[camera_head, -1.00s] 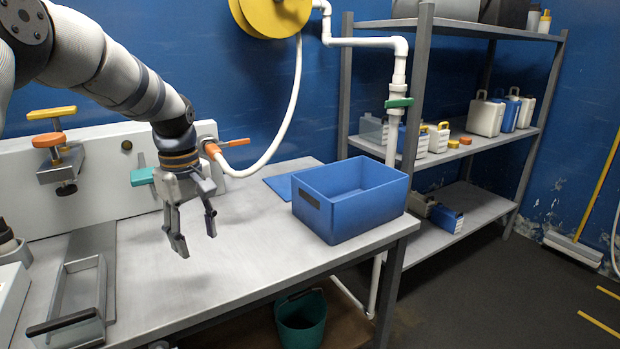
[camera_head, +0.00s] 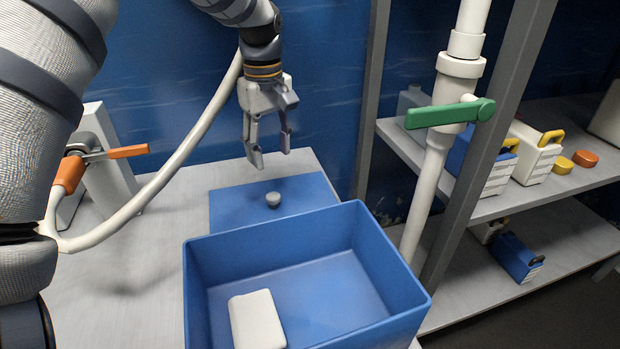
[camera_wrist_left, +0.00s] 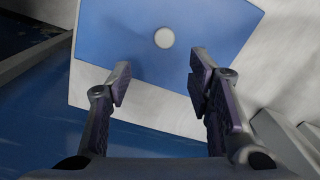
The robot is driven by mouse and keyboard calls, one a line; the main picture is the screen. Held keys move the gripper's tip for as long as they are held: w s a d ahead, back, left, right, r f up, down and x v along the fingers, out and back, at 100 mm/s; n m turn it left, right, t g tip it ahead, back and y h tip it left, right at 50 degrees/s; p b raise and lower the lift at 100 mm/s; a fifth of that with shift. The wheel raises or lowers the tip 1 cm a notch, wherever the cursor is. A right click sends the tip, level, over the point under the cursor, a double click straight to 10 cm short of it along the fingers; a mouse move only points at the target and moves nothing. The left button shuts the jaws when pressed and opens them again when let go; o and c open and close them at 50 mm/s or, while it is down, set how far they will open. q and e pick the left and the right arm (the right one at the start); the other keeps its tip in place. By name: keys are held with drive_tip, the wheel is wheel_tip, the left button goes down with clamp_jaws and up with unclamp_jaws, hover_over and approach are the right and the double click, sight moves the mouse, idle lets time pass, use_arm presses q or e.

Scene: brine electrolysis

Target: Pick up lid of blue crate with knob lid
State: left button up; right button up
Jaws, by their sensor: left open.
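The blue lid (camera_head: 236,207) lies flat on the table behind the crate, with a small grey knob (camera_head: 273,199) standing on it. The open-topped blue crate (camera_head: 390,300) stands in front of the lid and has a white block inside. My left gripper (camera_head: 272,160) is open and empty, pointing down above the lid, apart from the knob. In the left wrist view the lid (camera_wrist_left: 115,35) fills the top middle, and its round pale knob (camera_wrist_left: 164,38) shows ahead of the open fingertips (camera_wrist_left: 160,80). My right gripper is not in view.
A white pipe (camera_head: 430,185) with a green valve handle (camera_head: 450,113) rises right of the crate, beside a grey shelf (camera_head: 560,205) with containers. A white hose (camera_head: 170,185) curves left of the lid. The blue wall is close behind.

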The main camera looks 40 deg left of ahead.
sight(273, 195)
use_arm(q)
drive_tip(key=f, duration=0.8)
drive_tip(key=s+f, duration=0.1)
drive_tip(key=f, duration=0.2)
drive_tip(key=shift+d+f+b, duration=0.2)
drive_tip(key=shift+f+b, duration=0.1)
drive_tip(key=shift+f, duration=0.1)
clamp_jaws()
